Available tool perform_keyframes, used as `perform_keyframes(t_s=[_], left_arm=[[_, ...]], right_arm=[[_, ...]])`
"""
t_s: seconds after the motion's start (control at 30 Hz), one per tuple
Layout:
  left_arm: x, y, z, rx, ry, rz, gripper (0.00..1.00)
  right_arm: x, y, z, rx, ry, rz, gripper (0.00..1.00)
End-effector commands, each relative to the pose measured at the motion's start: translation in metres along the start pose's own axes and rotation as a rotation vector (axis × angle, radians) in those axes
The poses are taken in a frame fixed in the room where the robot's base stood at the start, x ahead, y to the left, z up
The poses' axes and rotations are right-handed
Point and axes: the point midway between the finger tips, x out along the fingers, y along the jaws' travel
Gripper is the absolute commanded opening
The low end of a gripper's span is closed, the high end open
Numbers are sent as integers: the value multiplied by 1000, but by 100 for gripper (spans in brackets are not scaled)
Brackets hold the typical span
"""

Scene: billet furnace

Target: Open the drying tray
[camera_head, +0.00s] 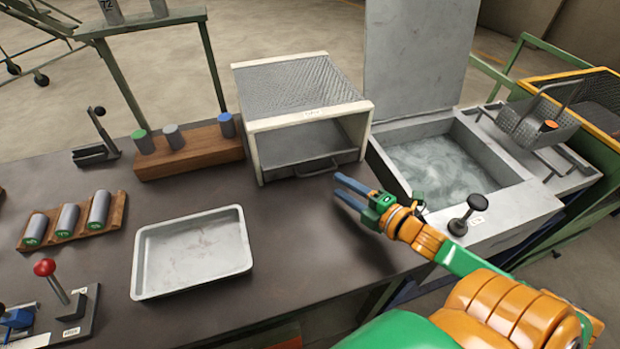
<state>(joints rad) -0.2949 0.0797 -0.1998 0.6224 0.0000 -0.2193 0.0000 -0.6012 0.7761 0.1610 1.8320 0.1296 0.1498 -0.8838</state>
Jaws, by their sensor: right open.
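The drying tray (300,174) sits low inside a cream box with a wire-mesh top (298,84), at the back middle of the bench. Its dark front handle (317,168) shows at the box's front opening, about level with the box's front edge. My right gripper (353,190) reaches in from the lower right. Its two blue-grey fingers are open, empty and point left, just in front of the box's right corner. They look apart from the handle; their exact height above the bench is hard to tell. My left gripper is not in view.
A water-filled tank (430,165) with a raised lid and a black knob (467,214) stands right of the box. A shallow metal tray (193,252) lies front left. A wooden block with billets (188,151) stands left of the box. Bench before the box is clear.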

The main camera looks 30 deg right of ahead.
Motion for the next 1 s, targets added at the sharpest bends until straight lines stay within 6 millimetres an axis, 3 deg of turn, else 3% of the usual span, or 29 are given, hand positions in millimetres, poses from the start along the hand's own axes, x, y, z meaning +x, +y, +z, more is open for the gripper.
perform_keyframes(t_s=[0.03, 0.17, 0.4, 0.6, 0.97, 1.0], left_arm=[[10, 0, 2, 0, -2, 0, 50], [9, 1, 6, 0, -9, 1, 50], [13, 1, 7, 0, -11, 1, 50], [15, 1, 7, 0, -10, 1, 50], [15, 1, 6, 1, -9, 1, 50], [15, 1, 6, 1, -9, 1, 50]], right_arm=[[2, -9, 1, 0, 0, 0, 45], [9, -8, 0, 1, 1, 3, 45], [46, -6, 0, 2, 0, 4, 45], [67, -7, 0, 2, 0, 2, 45], [72, -7, 0, 2, 0, -1, 45], [72, -7, 0, 2, 0, -1, 39]])
